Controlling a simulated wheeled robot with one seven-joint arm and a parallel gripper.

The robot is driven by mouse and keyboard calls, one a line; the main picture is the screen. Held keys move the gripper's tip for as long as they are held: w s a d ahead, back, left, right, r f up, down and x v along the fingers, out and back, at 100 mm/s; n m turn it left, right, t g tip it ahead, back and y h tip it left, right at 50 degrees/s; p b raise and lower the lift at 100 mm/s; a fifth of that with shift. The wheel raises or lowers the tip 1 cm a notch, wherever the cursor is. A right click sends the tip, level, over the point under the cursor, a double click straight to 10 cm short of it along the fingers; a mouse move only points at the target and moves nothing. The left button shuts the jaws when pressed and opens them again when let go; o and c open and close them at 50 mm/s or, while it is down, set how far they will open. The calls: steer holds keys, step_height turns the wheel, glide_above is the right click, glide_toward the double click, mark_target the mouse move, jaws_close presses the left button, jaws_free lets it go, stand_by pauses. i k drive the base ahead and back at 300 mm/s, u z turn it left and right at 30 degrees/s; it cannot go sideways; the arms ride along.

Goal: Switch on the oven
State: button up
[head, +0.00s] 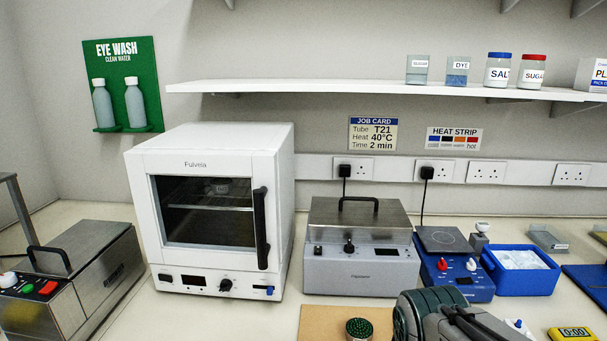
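The oven (215,210) is a white cabinet on the bench at centre left, with a dark glass window and wire shelves inside. Its door is shut and has a black vertical handle (262,228) on the right. Along its lower front are a small black rocker switch (165,278), a dark display (194,281), a black knob (226,285) and a small blue-tipped part (269,291). My gripper (478,322) is at the bottom edge, right of the oven and well apart from it. It is partly cut off, and its fingertips are not clear.
A grey lidded bath (360,260) stands right of the oven, then a blue hotplate (455,270) and a blue ice tray (520,270). A steel machine (80,270) stands at left. A brown board (325,322) with a green-topped round item (359,328) lies in front.

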mark_target(162, 278)
steer(key=u, duration=1.35)
steer(key=k, duration=0.65)
steer(key=u, duration=0.55)
steer(key=i, duration=1.4)
steer(key=z, duration=0.05)
